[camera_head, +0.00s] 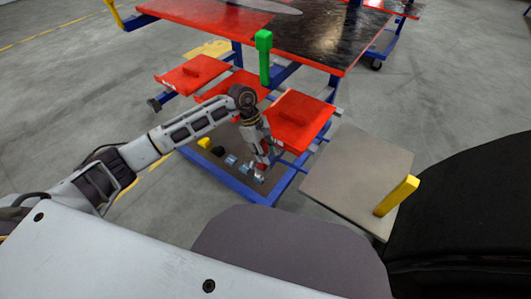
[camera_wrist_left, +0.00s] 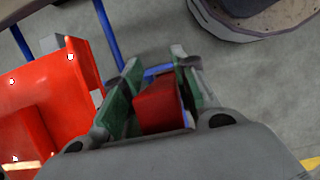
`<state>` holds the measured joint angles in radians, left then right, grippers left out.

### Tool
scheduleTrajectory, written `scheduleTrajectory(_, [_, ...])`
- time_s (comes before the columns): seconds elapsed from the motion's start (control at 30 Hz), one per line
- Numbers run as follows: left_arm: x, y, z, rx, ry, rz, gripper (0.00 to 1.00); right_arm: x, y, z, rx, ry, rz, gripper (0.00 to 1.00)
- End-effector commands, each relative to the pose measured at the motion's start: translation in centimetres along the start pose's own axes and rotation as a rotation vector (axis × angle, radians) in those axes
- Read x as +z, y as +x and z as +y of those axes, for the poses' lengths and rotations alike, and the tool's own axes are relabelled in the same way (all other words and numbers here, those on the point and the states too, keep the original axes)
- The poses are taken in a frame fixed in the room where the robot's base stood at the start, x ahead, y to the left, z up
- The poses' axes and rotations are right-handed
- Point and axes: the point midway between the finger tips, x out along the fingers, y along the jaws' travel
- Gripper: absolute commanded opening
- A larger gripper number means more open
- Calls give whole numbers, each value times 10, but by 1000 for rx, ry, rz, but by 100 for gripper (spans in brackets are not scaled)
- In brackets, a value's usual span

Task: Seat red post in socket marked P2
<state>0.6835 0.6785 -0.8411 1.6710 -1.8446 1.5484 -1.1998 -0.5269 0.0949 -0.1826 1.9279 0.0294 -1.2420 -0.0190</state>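My left gripper (camera_head: 261,157) reaches down beside the cart, between its red side flaps and over the lower board. In the left wrist view, its green-padded fingers (camera_wrist_left: 157,92) stand on both sides of a red block (camera_wrist_left: 158,105), which looks like the red post, and appear to touch it. In the head view the post is small and mostly hidden by the fingers. No mark reading P2 can be made out, and I cannot tell which socket it is. My right gripper is not in view.
A yellow post (camera_head: 397,196) stands on the beige board (camera_head: 350,175). Red flaps (camera_head: 298,120) flank the gripper. Small blue, black and yellow blocks (camera_head: 231,160) lie on the lower board.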

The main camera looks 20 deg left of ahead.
Motion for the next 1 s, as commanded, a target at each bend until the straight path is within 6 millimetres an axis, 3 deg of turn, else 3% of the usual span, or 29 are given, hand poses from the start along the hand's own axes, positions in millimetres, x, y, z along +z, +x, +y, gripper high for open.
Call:
scheduleTrajectory(0.03, [0, -1, 0, 1, 0, 0, 38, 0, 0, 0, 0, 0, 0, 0])
scheduleTrajectory(0.13, [0, -1, 0, 1, 0, 0, 50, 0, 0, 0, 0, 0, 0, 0])
scheduleTrajectory(0.57, [0, -2, 0, 0, 0, 1, 51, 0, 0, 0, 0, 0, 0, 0])
scheduleTrajectory(0.77, [-1, -16, 1, 2, 0, 2, 51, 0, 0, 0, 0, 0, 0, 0])
scheduleTrajectory(1.0, [-1, -47, 1, 3, -1, 2, 51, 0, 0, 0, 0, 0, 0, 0])
